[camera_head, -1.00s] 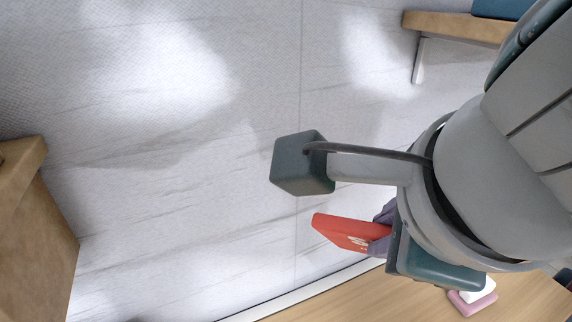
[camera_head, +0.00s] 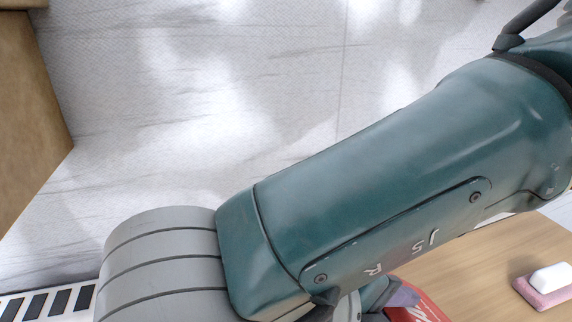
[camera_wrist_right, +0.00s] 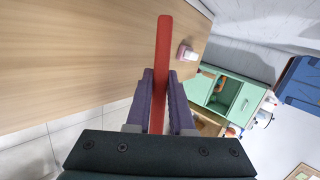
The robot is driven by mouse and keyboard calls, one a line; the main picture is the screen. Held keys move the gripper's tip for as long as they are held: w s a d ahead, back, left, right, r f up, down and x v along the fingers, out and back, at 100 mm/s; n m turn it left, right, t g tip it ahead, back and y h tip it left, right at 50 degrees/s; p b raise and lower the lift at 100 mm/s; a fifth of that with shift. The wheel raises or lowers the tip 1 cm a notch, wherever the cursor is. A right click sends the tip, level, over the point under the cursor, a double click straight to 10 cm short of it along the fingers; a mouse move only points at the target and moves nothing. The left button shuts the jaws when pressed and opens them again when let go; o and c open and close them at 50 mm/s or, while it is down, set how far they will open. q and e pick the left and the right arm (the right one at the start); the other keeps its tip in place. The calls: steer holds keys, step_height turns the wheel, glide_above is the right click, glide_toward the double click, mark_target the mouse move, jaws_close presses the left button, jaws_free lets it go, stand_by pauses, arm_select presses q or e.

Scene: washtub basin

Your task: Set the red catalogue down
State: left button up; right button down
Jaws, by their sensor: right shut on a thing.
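The red catalogue (camera_wrist_right: 163,55) is held on edge between the two purple fingers of my right gripper (camera_wrist_right: 160,82) in the right wrist view. The fingers are shut on it from both sides, and its thin edge faces the camera. In the head view only a part of the red catalogue (camera_head: 422,309) shows at the bottom edge, next to a purple finger of my right gripper (camera_head: 402,297); my arm hides much of it. The wooden top (camera_head: 465,260) lies beyond it. I cannot tell whether the catalogue touches the top. My left gripper is not in view.
A pink block with a white piece on it (camera_head: 543,288) lies on the wooden top at the right; it also shows in the wrist view (camera_wrist_right: 186,53). A green cabinet (camera_wrist_right: 222,95) stands at the right. Bare wood lies left of the catalogue in the wrist view.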

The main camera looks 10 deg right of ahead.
step_height(320, 180, down, 9)
steer(key=b, duration=0.7)
steer(key=shift+r, duration=0.1)
steer(key=c, duration=0.9)
jaws_free()
steer(key=shift+c, duration=0.2)
steer(key=p+v, duration=0.3)
steer(key=v, duration=0.5)
steer(key=shift+p, duration=0.35)
steer(key=shift+r, duration=0.2)
